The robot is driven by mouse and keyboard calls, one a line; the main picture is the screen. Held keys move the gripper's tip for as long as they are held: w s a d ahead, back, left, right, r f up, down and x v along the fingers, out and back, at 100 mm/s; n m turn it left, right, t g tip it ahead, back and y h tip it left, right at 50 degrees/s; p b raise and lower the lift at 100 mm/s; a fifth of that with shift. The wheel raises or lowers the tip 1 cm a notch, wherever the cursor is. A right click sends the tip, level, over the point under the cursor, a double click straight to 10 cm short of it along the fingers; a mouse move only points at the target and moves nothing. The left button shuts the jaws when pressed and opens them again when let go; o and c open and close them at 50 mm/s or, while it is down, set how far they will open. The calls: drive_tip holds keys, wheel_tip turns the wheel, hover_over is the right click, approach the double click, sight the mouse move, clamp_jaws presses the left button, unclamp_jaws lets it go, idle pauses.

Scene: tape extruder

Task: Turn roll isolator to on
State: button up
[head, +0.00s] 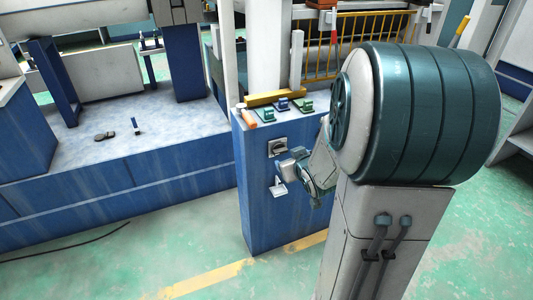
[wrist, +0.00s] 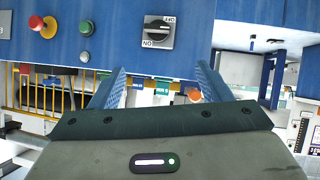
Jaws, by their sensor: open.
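The roll isolator (wrist: 159,32) is a black rotary knob on a grey square plate, on the blue cabinet face in the wrist view. Its labels read upside down there, with ON at the lower left and OFF at the upper right. The knob's bar lies roughly level across the plate. In the head view the isolator (head: 278,147) is on the upper front of the blue cabinet. My gripper (wrist: 161,68) is open and empty, its two blue fingers apart. The knob lies beyond the fingertips, roughly between them, and I see no contact. In the head view my arm partly hides the gripper.
A red mushroom button (wrist: 37,23) on yellow, a green button (wrist: 86,27) and a small grey button are on the same panel. The blue cabinet (head: 262,215) stands on a green floor with a yellow stripe. A yellow railing (head: 345,45) stands behind it.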

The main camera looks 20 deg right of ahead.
sight(282, 153)
drive_tip(key=d+f+t+y+b, duration=0.2)
drive_tip(key=d+f+t+b, duration=0.3)
drive_tip(key=f+b, duration=0.45)
drive_tip(key=shift+t, duration=0.6)
drive_tip(key=w, duration=0.4)
drive_tip(key=w+a+b, duration=0.1)
drive_tip(key=w, duration=0.9)
drive_tip(key=shift+a+f+b, duration=0.3)
drive_tip(key=shift+f+b, duration=0.05)
drive_tip(key=c, duration=1)
